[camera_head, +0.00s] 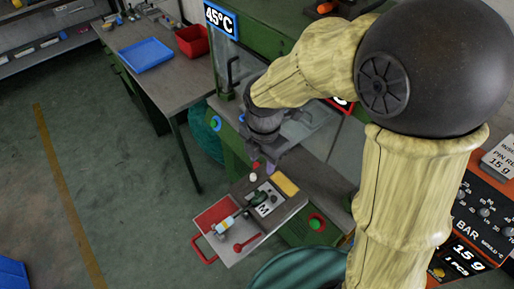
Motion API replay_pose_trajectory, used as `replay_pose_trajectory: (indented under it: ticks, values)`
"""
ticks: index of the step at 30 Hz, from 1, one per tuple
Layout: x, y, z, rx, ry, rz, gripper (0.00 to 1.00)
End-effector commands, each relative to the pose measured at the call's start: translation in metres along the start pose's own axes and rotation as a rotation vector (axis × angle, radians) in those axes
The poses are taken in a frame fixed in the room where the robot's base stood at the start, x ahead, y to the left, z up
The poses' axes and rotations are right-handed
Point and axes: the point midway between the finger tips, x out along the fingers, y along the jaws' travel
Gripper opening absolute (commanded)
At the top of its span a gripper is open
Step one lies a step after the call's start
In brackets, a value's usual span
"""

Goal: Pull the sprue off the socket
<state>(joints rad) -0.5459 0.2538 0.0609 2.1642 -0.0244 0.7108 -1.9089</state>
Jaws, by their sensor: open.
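My gripper (263,166) hangs from the dark wrist, pointing down, with its fingers apart and nothing visible between them. It is above the back edge of a small work shelf (291,208). On the shelf, a dark green piece (257,197) lies beside a white plate marked "M" (264,210). A thin dark rod runs from it down-left to a small pale blue and yellow piece (224,227). I cannot tell for sure which of these is the socket and which the sprue. The gripper appears apart from them.
A red-handled tray (228,262) juts from the shelf's front left, with a red spoon-like item (246,243) in it. A small white-topped item (253,177) stands near the gripper. The green machine (236,160) is behind. A bench (150,60) with blue and red bins stands back left.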

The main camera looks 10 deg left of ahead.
Motion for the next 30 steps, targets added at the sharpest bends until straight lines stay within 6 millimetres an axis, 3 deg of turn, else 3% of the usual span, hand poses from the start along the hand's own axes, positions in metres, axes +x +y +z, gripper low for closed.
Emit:
replay_pose_trajectory:
  ticks: [5,17,23,30]
  values:
    - [-0.008,0.009,-0.011,-0.164,0.006,-0.013,0.4]
    - [-0.003,0.009,-0.012,-0.167,0.007,-0.013,0.4]
    - [0.017,0.008,-0.012,-0.166,0.009,-0.017,0.4]
    - [0.055,0.007,-0.012,-0.166,0.007,-0.017,0.4]
